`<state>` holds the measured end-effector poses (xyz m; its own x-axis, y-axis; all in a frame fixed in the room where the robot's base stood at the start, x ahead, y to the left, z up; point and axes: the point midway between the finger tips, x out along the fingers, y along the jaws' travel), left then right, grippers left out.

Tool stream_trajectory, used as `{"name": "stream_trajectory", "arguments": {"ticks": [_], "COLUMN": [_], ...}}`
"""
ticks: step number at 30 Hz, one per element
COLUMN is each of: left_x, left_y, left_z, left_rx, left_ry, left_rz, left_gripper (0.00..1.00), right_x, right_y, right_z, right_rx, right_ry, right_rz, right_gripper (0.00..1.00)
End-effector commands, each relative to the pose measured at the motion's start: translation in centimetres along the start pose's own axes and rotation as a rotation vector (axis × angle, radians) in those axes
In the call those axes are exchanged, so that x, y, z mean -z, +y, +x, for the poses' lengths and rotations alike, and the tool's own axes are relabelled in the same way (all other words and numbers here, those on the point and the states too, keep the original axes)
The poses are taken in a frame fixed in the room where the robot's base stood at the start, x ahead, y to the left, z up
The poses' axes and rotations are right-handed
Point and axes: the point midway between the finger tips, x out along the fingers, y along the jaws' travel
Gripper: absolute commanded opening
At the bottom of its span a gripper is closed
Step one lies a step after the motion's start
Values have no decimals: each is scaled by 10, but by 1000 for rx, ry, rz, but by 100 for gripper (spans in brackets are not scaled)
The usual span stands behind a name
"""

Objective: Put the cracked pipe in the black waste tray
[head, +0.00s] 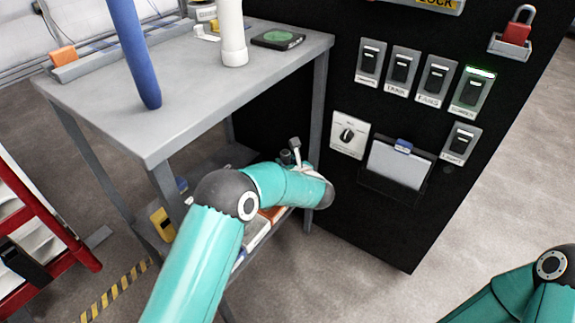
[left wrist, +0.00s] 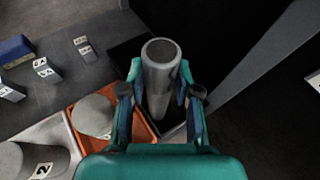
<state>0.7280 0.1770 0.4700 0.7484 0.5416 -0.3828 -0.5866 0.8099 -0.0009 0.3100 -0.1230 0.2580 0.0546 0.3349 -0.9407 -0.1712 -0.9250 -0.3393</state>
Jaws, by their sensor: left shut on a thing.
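A grey hollow pipe (left wrist: 160,85) stands roughly upright between the fingers of my left gripper (left wrist: 159,74), which is shut on it. Its open end faces the wrist camera; I cannot make out a crack. A black tray (left wrist: 124,52) lies around and below the pipe in the left wrist view; I cannot tell whether the pipe's lower end touches it. In the head view my left arm reaches to the lower shelf of the grey table, and its forearm and wrist hide the gripper and pipe. My right arm shows at the bottom right, its gripper out of view.
An orange tray (left wrist: 142,128) with a grey cylinder (left wrist: 93,114) sits beside the black tray. Small numbered blocks (left wrist: 46,70) lie to the left. The grey tabletop (head: 190,95) is above my left wrist, with a table leg (head: 318,120) and black switch panel (head: 400,235) close by.

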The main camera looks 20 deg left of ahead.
Motion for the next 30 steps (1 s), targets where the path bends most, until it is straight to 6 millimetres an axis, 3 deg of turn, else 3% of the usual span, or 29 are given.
{"name": "stream_trajectory", "arguments": {"ticks": [7, 8, 12, 23, 30], "left_x": [2, 1, 1, -2, -4], "left_y": [0, 0, 0, 1, 0], "left_z": [1, 0, 0, -1, -32], "left_rx": [0, 0, -1, -1, 3], "left_ry": [0, 1, 1, 0, 1], "left_rz": [0, 0, 0, 0, 2], "left_gripper": [0, 35, 57, 57, 57], "right_x": [0, 0, 0, 0, 0], "right_y": [1, 0, 0, -1, -4], "right_z": [2, 1, 1, -2, -11], "right_rx": [0, 0, 0, 0, 0], "right_ry": [0, 0, 0, 0, 0], "right_rz": [0, 0, 0, 0, 0], "right_gripper": [71, 71, 71, 71, 71]}}
